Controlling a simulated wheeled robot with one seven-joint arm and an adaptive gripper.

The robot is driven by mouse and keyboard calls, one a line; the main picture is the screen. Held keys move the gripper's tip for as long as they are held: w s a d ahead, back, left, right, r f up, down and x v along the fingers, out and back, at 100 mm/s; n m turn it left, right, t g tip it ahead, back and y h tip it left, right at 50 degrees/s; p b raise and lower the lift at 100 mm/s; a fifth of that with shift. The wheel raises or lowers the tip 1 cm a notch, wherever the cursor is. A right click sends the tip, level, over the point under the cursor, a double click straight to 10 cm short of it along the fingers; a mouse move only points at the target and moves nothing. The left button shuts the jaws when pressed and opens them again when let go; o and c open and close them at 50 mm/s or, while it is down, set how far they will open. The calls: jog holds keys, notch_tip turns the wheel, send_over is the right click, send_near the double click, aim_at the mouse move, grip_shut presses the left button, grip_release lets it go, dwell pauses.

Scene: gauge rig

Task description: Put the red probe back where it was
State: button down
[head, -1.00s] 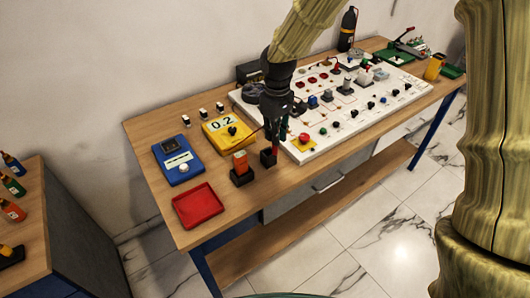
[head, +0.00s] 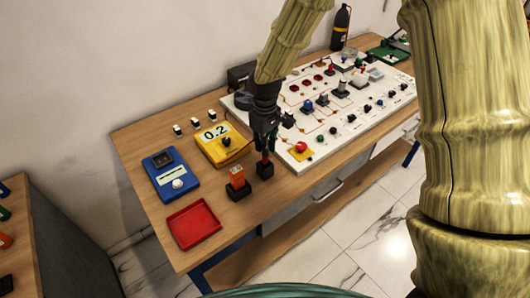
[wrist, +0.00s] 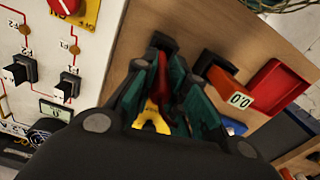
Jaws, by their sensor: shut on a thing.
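The red probe (head: 265,158) is upright between the fingers of my gripper (head: 266,146), its lower end at the small black holder (head: 265,170). I cannot tell how deep the tip sits in it. In the wrist view, my gripper's teal-lined fingers (wrist: 168,95) are shut around the probe (wrist: 163,76), with the black holder (wrist: 162,41) just beyond. A yellow forked piece (wrist: 152,121) shows between the fingers; what it belongs to is unclear.
An orange meter (head: 237,176) in a black stand is close left of the holder. Nearby are a yellow meter (head: 222,146), a blue meter (head: 172,176) and a red tray (head: 193,224). A white panel (head: 319,152) with knobs and switches lies to the right.

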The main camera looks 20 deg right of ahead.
aim_at(265, 163)
jog(key=shift+s+f, duration=0.15)
jog(key=shift+f, duration=0.25)
jog(key=shift+f+p, duration=0.65)
jog(key=shift+f, duration=0.95)
jog(key=shift+f, duration=0.15)
jog(key=c, duration=1.4)
grip_release()
jog(key=shift+c, duration=0.2)
jog(key=shift+r, duration=0.2)
jog(key=shift+r+b, duration=1.95)
jog(key=shift+r, duration=4)
